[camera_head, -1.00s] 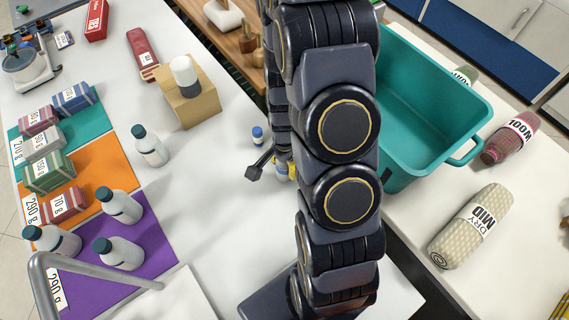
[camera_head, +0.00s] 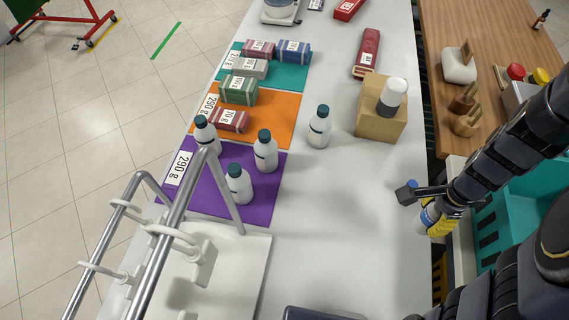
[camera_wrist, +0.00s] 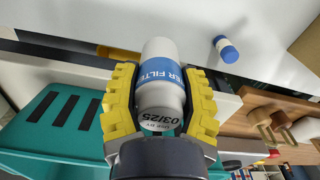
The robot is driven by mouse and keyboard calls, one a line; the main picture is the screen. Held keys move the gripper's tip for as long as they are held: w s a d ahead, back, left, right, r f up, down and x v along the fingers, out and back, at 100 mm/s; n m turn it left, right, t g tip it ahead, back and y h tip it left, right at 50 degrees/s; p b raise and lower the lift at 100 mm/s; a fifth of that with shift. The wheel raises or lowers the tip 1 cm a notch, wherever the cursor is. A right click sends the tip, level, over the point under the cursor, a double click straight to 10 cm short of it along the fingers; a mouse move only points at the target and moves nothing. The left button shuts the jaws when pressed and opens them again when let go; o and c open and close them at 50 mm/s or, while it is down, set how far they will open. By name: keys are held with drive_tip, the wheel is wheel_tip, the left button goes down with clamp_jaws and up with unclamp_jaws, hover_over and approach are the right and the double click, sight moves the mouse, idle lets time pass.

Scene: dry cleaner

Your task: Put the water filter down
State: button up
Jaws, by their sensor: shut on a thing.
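The water filter is a white cylinder with a blue band. In the wrist view the water filter (camera_wrist: 160,75) sits between my gripper's yellow pads (camera_wrist: 160,110), with a printed date on its near end. In the head view my gripper (camera_head: 432,217) is at the right, by the right edge of the white table (camera_head: 345,215). It is shut on the filter, which is mostly hidden there by the fingers. Whether the filter touches any surface is unclear.
A small blue-and-white container (camera_wrist: 226,49) is near the filter. White bottles stand on and beside the coloured mats at left. A teal bin (camera_head: 505,215) is at right.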

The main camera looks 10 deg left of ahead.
wheel_tip(320, 180, up, 6)
drive_tip(key=shift+f, duration=0.1)
drive_tip(key=w+a+n, duration=0.3)
drive_tip(key=w+a, duration=0.4)
drive_tip(key=w, duration=0.2)
drive_tip(key=w+a+n, duration=0.2)
drive_tip(key=a+n, duration=0.1)
drive_tip(key=a, duration=1)
drive_tip(key=w+a+n, duration=0.2)
drive_tip(key=w+a, duration=0.1)
drive_tip(key=a, duration=1)
drive_tip(key=s+a+n, duration=0.3)
drive_tip(key=s+a, duration=0.4)
drive_tip(key=a, duration=0.4)
drive_tip(key=s+a+n, duration=0.2)
drive_tip(key=s+a, duration=0.5)
drive_tip(key=a, duration=0.5)
drive_tip(key=shift+n, duration=0.3)
wheel_tip(320, 180, down, 15)
drive_tip(key=shift+f, duration=0.2)
